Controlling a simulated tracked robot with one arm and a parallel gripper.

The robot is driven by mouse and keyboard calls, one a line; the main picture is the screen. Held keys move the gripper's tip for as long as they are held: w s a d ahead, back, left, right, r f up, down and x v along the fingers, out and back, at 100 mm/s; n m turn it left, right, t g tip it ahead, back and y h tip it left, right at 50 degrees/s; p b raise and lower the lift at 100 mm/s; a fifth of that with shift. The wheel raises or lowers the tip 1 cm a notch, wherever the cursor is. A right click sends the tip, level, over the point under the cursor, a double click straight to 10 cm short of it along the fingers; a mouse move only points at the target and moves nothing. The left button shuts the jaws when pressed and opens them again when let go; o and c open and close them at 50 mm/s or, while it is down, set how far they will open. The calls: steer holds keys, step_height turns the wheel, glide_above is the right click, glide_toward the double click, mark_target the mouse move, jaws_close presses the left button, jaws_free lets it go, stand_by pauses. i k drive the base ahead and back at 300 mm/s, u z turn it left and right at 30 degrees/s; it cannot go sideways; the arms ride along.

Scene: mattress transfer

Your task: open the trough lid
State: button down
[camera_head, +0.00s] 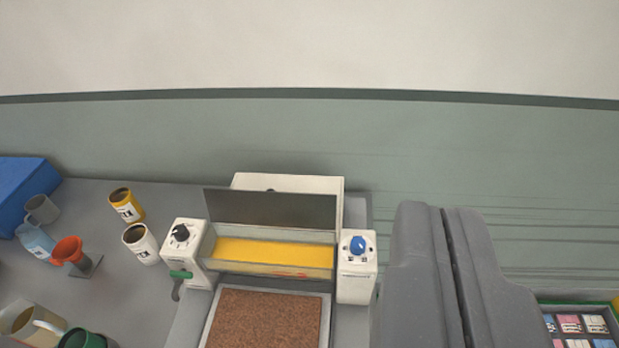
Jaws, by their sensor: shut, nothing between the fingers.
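The trough (272,268) sits between two white end housings, and yellow material (272,254) shows inside it. The trough lid (262,208) appears as a dark flat panel standing up along the trough's back edge, so the trough looks open from above. My gripper (441,212) is the large grey pair of fingers at right, close to the camera. Its fingers are together with only a thin dark gap and nothing between them. It is apart from the lid, to the right of the right housing.
The left housing (186,250) has a black knob and green handle; the right housing (357,265) has a blue knob. A brown mat (263,322) lies in front. Several cups, an orange funnel (69,250) and a blue box (22,190) stand left. A crate (580,304) with small packs is at lower right.

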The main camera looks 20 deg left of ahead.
mark_target(269, 208)
steer(key=z, duration=1.45)
steer(key=k, duration=0.8)
steer(key=u, duration=1.35)
steer(key=i, duration=1)
steer(key=z, duration=0.05)
